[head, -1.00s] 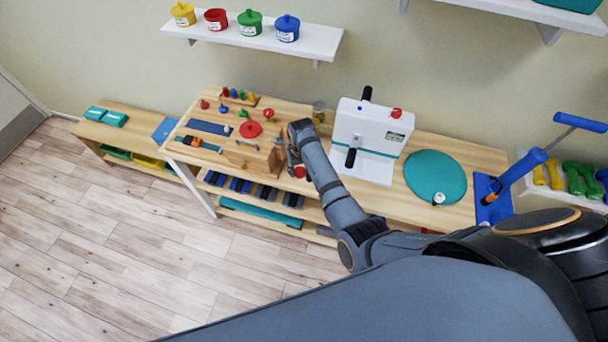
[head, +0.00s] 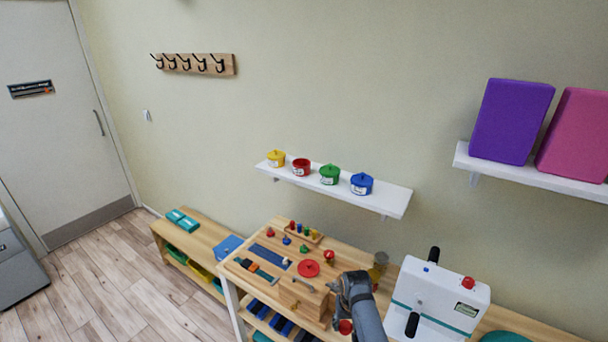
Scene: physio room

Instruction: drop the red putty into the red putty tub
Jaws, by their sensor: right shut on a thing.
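The red putty tub (head: 301,168) stands on the white wall shelf, between a yellow tub (head: 276,159) and a green tub (head: 330,175). It looks open on top. A flat red disc with a knob (head: 308,268), like its lid, lies on the wooden table. My right gripper (head: 346,308) is over the table, beside a wooden box, below the shelf and to the right of the tub. It is shut on a red lump, which looks like the red putty (head: 345,327), and partly hides it. My left gripper is not in view.
A blue tub (head: 361,184) stands at the right of the white shelf (head: 395,200). The wooden box (head: 302,297) and a white machine with black handles (head: 438,300) flank my right gripper. A jar (head: 379,262) stands behind it. The wall above the tubs is clear.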

